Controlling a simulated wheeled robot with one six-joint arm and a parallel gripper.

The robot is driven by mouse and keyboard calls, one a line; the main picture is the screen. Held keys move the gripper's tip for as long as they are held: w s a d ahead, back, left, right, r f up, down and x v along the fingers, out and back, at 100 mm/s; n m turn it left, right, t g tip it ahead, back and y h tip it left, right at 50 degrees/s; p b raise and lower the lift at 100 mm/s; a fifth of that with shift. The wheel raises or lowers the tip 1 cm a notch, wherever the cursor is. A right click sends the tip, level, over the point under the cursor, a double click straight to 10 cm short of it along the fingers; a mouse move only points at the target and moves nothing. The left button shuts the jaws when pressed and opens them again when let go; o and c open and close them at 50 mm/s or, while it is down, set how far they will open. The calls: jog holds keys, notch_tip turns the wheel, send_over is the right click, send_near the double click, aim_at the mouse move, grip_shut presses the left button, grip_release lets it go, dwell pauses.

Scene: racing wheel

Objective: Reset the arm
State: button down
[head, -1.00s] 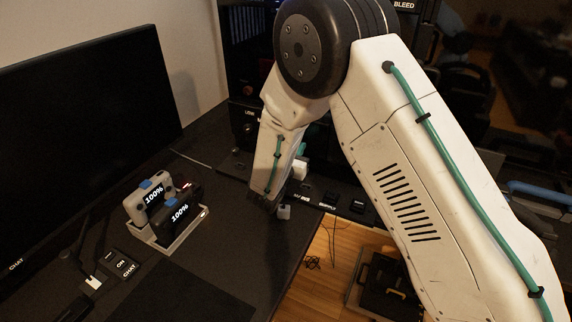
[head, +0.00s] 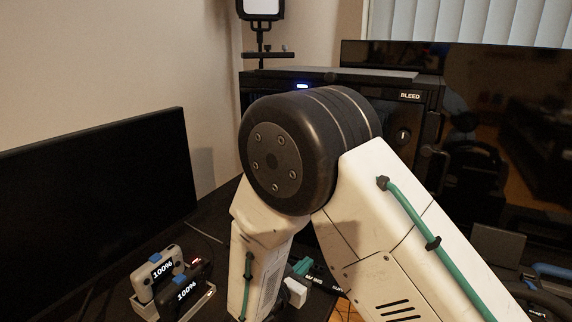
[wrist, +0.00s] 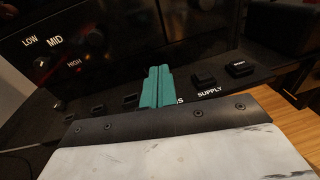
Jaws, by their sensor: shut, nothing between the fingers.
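My white arm with its black elbow joint fills the middle of the head view. I cannot tell whether the fingertips touch the panel.
Two devices reading 100% stand in a light dock (head: 207,303) left of my forearm. A dark monitor (head: 95,205) stands further left. A black machine marked BLEED (head: 411,96) is behind my elbow. The wrist view shows knobs marked LOW, MID and HIGH (wrist: 74,64).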

jog(key=s+d+r+m+g, duration=0.5)
jog(key=s+d+m+g, duration=0.2)
jog(key=s+d+m, duration=0.1)
jog(key=s+d+r+m+g, duration=0.6)
jog(key=s+d+m+g, duration=0.1)
jog(key=s+d+m, duration=0.15)
jog(key=s+d+r+m+y, duration=0.2)
jog(key=s+r+m+y, duration=0.3)
jog(key=s+r+m, duration=0.1)
jog(key=s+d+r+m+t+y, duration=0.1)
jog(key=s+d+r+m+y, duration=0.1)
jog(key=s+r+m+y, duration=0.3)
jog(key=s+r, duration=0.1)
jog(key=s, duration=0.2)
jog(key=shift+d+m+t, duration=0.3)
jog(key=shift+d+m, duration=0.05)
